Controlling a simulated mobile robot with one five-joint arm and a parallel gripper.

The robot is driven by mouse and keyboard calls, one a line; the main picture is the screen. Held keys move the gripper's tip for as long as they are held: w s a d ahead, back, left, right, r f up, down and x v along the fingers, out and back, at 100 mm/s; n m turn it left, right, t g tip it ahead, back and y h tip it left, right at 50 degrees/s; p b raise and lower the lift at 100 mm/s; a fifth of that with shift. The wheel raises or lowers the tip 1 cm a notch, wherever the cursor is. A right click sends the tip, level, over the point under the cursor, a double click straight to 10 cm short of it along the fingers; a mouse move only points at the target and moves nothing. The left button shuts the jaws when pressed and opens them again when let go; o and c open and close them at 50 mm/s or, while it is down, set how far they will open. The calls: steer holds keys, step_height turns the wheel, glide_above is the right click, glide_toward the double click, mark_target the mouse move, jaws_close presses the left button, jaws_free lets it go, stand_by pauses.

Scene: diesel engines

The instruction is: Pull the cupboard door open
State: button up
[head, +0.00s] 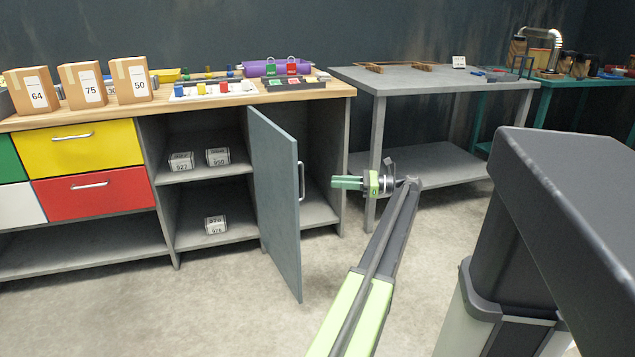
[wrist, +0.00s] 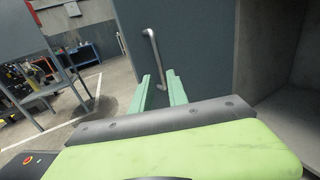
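The grey-blue cupboard door (head: 275,200) stands partly open in the head view, swung out from the workbench with its hinge side at the left. Its upright metal bar handle (head: 302,181) shows at the door's right. My gripper (head: 335,182) is to the right of the handle, its green fingers pointing at it with a gap between. In the wrist view the door (wrist: 185,40) fills the middle, and the handle (wrist: 153,55) runs down toward the space between my fingertips (wrist: 159,82). The fingers are apart and empty.
The workbench (head: 215,110) carries boxes and small parts; labelled boxes (head: 217,157) sit on its open shelves. A grey table (head: 430,80) stands at the right, behind my arm. The floor (head: 220,310) in front of the door is clear.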

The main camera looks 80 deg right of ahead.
steer(key=s, duration=0.5)
steer(key=shift+d, duration=0.3)
steer(key=shift+w+r, duration=0.1)
